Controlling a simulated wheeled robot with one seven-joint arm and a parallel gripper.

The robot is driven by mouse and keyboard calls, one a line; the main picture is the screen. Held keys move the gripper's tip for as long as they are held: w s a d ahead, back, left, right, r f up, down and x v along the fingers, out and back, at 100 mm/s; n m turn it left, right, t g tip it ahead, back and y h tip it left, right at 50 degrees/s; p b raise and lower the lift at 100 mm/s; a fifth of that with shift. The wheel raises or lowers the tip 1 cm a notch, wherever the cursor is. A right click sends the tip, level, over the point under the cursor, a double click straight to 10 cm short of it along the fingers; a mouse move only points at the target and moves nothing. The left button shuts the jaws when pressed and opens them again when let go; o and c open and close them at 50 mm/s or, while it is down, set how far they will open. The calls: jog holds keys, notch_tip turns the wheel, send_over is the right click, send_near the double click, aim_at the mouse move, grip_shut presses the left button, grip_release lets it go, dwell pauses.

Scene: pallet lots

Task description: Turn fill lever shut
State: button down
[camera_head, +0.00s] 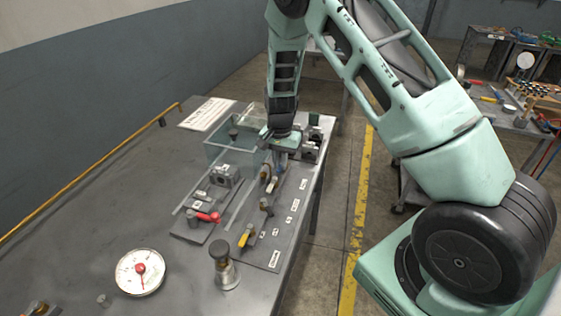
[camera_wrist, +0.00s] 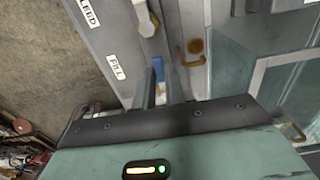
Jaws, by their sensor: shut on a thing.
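The fill lever shows as a blue handle (camera_wrist: 158,69) in the wrist view, beside the plate labelled FILL (camera_wrist: 116,67). My gripper (camera_wrist: 159,84) is shut on this blue handle, with a finger on each side of it. The rest of the lever and its valve body are largely hidden by the fingers and the gripper housing. In the head view my gripper (camera_head: 279,155) reaches down at the far end of the valve panel (camera_head: 272,252), next to a clear tank. Whether the lever stands open or shut cannot be told.
The clear tank (camera_head: 226,157) stands close left of my gripper. Nearer on the bench are a yellow-handled lever (camera_head: 245,237), a red handle (camera_head: 208,217), a round gauge (camera_head: 140,272) and a metal flask-like fitting (camera_head: 224,270). The bench's left part is mostly clear.

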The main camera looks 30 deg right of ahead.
jog(key=c, duration=1.5)
grip_release()
jog(key=shift+o, duration=0.2)
